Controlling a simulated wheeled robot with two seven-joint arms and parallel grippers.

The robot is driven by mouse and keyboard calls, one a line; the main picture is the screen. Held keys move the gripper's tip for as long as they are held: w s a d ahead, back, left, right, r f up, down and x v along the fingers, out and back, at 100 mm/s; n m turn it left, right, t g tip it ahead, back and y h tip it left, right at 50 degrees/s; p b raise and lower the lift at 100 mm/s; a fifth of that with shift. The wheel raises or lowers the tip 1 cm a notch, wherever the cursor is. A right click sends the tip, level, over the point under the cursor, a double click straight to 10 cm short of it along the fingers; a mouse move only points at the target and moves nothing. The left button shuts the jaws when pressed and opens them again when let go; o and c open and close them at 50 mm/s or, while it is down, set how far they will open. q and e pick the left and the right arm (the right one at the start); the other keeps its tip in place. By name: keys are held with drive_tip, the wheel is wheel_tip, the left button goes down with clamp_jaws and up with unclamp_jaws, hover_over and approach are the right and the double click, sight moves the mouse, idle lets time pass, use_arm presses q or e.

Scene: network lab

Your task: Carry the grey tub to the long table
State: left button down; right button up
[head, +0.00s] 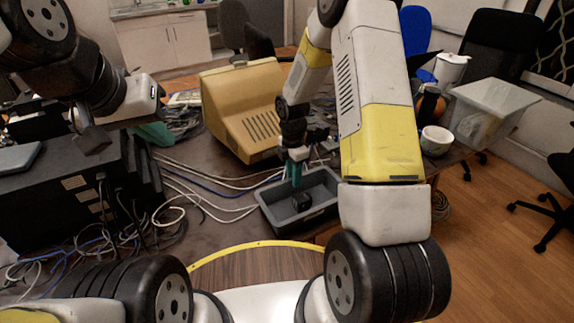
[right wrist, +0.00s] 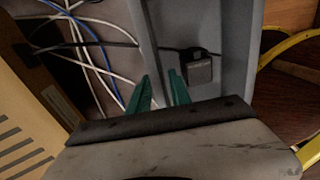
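The grey tub (head: 268,215) stands on the dark table in the head view, with a small black block (head: 302,201) inside. In the right wrist view the tub (right wrist: 228,45) shows its inside, with the block (right wrist: 197,68) and its dark cable. My right gripper (head: 295,170) points down at the tub's far wall. In the right wrist view its green fingers (right wrist: 160,75) are apart, one on each side of that wall's rim; firm contact is not visible. My left gripper (head: 154,134) is over the cables at left, partly hidden; its finger gap is unclear.
A beige monitor (head: 240,110) stands behind the tub. Black equipment (head: 65,190) and loose cables (head: 185,195) fill the left. Wooden floor (head: 490,240) is open at right, near chairs.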

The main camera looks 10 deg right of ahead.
drive_tip(key=s+d+r+m+t, duration=0.1)
drive_tip(key=s+r+m, duration=0.15)
drive_tip(key=r, duration=0.75)
drive_tip(key=s+r+m+t, duration=0.1)
drive_tip(key=r+m, duration=0.2)
drive_tip(key=r, duration=0.7)
drive_tip(key=s+r+m+t+y, duration=0.1)
drive_tip(key=s+r+m+t, duration=0.1)
drive_tip(key=s+r+m, duration=0.4)
drive_tip(key=s+r+m+t+y, duration=0.1)
drive_tip(key=s+r+m+t, duration=0.1)
drive_tip(key=s+r+m, duration=0.5)
drive_tip(key=s+m, duration=0.3)
drive_tip(key=s, duration=0.3)
drive_tip(key=shift+d+r+t, duration=0.2)
drive_tip(key=shift+d+t, duration=0.05)
drive_tip(key=shift+t, duration=0.15)
